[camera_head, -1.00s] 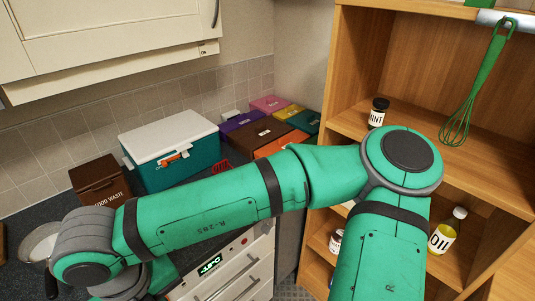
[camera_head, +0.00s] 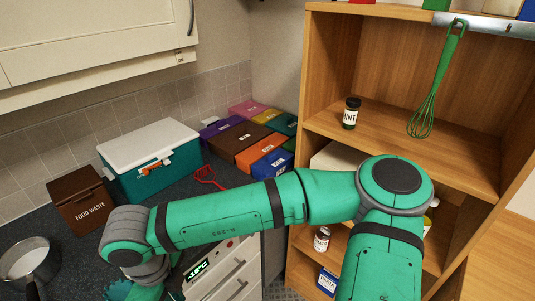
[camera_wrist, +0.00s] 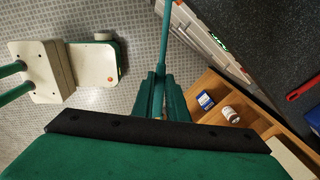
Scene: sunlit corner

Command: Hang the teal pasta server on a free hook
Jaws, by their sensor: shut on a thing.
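My gripper (camera_wrist: 160,80) is shut on the teal pasta server (camera_wrist: 166,35), whose thin handle runs up out of the top of the wrist view. Its head is not in that view. In the head view my arm crosses the front and its end drops low at the left; the jaws cannot be made out there. A silver hook rail (camera_head: 492,25) is at the top right of the shelf unit. A green whisk (camera_head: 437,80) hangs from its left part. The rail's right end is cut off, and I cannot make out free hooks.
The wooden shelf unit (camera_head: 312,75) holds a mint jar (camera_head: 351,113). On the dark counter are a teal cool box (camera_head: 150,160), a food waste bin (camera_head: 82,200), several coloured boxes (camera_head: 236,140), a red utensil (camera_head: 207,177) and a pot (camera_head: 28,262). A cupboard (camera_head: 90,45) overhangs the counter.

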